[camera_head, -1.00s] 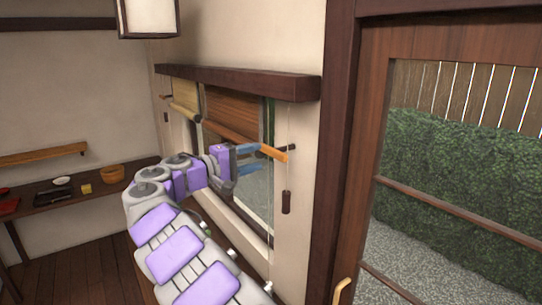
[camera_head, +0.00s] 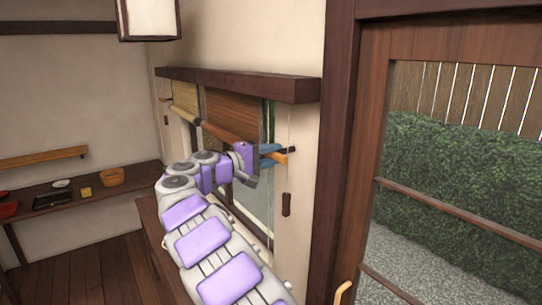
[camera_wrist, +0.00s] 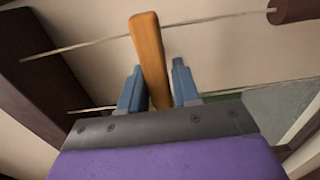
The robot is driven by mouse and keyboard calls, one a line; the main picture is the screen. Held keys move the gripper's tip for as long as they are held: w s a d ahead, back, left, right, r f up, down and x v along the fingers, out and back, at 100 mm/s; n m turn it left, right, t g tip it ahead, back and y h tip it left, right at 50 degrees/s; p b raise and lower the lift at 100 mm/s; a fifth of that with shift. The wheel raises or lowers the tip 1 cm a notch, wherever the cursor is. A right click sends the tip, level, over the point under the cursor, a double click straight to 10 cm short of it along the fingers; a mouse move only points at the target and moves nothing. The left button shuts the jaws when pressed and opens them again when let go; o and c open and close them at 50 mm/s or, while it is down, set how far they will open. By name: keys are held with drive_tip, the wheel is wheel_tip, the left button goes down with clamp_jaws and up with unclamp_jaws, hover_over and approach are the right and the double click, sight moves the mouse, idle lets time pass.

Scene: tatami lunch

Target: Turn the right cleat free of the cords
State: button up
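The right cleat (camera_head: 281,158) is an orange-brown wooden bar on the wall right of the window. In the wrist view the cleat (camera_wrist: 147,45) stands between the two blue fingers and sticks out past their tips. My gripper (camera_wrist: 158,66) has its fingers apart around it; a narrow gap shows on the right, and I cannot tell whether the left finger touches. In the head view my gripper (camera_head: 270,153) hides part of the cleat. One pale cord (camera_wrist: 85,43) crosses at the cleat's far part and another (camera_wrist: 240,89) runs lower behind the fingers. Their wrap is unclear.
A dark cord weight (camera_head: 286,204) hangs below the cleat. A brown blind (camera_head: 232,108) hangs under a dark ledge (camera_head: 235,82). A wood-framed door (camera_head: 376,150) stands to the right. A low table (camera_head: 75,196) is far left.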

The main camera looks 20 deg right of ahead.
clamp_jaws()
drive_tip(key=shift+n+p, duration=0.3)
drive_tip(key=shift+p, duration=0.45)
drive_tip(key=n+p, duration=0.1)
drive_tip(key=p, duration=0.1)
drive_tip(key=n+p, duration=0.1)
drive_tip(key=p, duration=0.2)
drive_tip(key=shift+d+r+p, duration=0.1)
drive_tip(key=shift+r+p, duration=0.2)
drive_tip(key=shift+p, duration=0.05)
drive_tip(key=n+p, duration=0.5)
drive_tip(key=p, duration=0.4)
drive_tip(key=shift+n+p, duration=0.3)
drive_tip(key=n+p, duration=0.5)
drive_tip(key=p, duration=0.2)
drive_tip(key=shift+f+p, duration=0.2)
drive_tip(key=shift+p, duration=0.1)
drive_tip(key=n+p, duration=0.1)
drive_tip(key=n, duration=0.1)
drive_tip(key=shift+f+n, duration=0.1)
drive_tip(key=shift+n, duration=0.2)
drive_tip(key=shift+n+p, duration=0.4)
drive_tip(key=shift+n, duration=0.7)
